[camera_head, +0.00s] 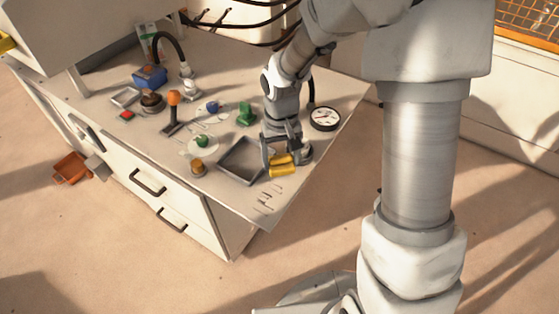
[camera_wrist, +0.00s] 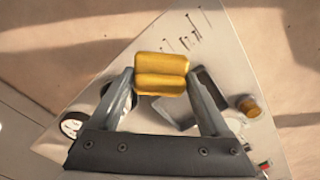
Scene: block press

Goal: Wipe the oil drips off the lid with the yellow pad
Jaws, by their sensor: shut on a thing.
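The yellow pad (camera_head: 282,166) is between the fingers of my gripper (camera_head: 279,157), over the right part of the worktop, by the front right corner of a grey tray (camera_head: 238,161). In the wrist view the pad (camera_wrist: 161,72) shows as two rounded yellow bars between the fingertips. My gripper (camera_wrist: 160,82) is shut on it. I cannot tell whether the pad touches the surface. I cannot clearly make out the lid or oil drips. Several thin dark marks or slim things (camera_wrist: 185,38) lie on the pale top beyond the pad; what they are is unclear.
A dial gauge (camera_head: 324,118) lies to the right of my gripper. A green block (camera_head: 246,114), a brass-coloured cylinder (camera_head: 197,167), an orange-topped tool (camera_head: 173,103) and a blue box (camera_head: 150,77) crowd the left and back.

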